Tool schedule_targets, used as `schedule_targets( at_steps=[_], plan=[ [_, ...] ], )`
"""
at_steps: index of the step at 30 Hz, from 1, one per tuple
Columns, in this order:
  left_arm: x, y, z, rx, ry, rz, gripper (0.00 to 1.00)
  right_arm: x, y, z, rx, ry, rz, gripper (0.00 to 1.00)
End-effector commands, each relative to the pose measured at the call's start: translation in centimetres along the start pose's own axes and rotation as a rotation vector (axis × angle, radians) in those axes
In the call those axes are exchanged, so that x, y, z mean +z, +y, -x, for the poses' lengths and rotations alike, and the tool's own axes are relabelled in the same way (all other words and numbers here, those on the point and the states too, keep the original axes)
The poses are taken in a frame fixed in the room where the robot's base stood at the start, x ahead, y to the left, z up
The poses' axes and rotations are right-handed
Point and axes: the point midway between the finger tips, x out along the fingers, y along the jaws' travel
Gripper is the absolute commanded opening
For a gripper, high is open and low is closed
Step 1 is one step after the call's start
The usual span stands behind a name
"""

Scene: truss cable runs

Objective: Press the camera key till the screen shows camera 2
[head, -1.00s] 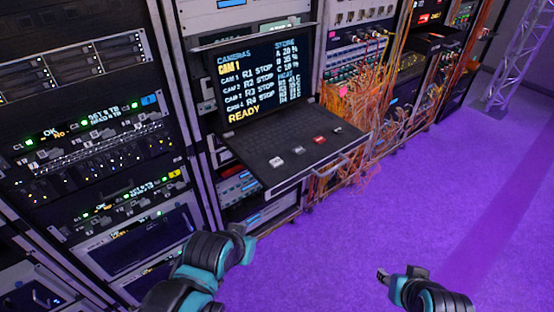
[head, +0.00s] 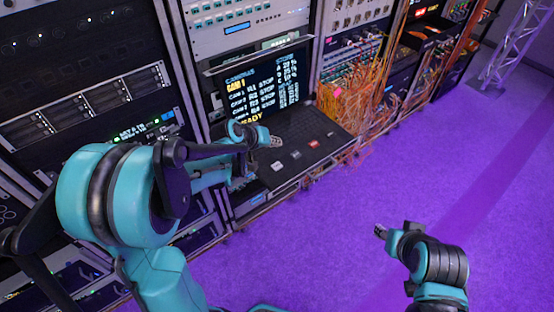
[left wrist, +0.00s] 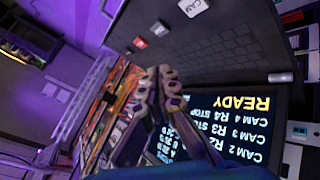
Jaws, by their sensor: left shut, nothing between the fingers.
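The screen (head: 262,92) stands at the back of a pulled-out console drawer and shows CAM 1 in yellow under CAMERAS, with READY at the bottom. It appears upside down in the left wrist view (left wrist: 225,125). The white camera key (head: 276,167), marked CAM in the left wrist view (left wrist: 194,6), is the leftmost of the keys on the drawer. My left gripper (head: 276,142) is shut and empty above the drawer, behind the camera key and apart from it. My right gripper (head: 380,231) is over the floor, far from the drawer; its fingers are too small to judge.
Orange cables (head: 355,95) hang from the rack beside the drawer. A truss (head: 510,50) stands at the far right. The purple floor (head: 310,230) is clear.

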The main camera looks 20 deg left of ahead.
Motion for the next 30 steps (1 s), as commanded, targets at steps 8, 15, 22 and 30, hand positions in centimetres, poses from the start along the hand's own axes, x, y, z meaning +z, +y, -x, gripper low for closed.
schedule_targets(
  at_steps=[8,15,22,30],
  plan=[
    [0.1,-0.1,-0.1,-0.001,0.000,-0.001,0.00,0.1,0.0,-0.1,0.000,0.000,0.000,0.40],
    [0.7,-0.6,-0.9,-0.001,-0.001,-0.001,0.00,0.6,0.0,-0.9,0.000,0.000,0.000,0.40],
    [2.1,-2.1,-2.9,-0.001,-0.001,-0.002,0.00,1.9,0.0,-2.6,0.000,0.000,0.000,0.40],
    [4.0,-4.0,-5.5,-0.001,0.000,-0.002,0.00,3.7,0.0,-5.2,0.000,0.000,0.000,0.40]
  ],
)
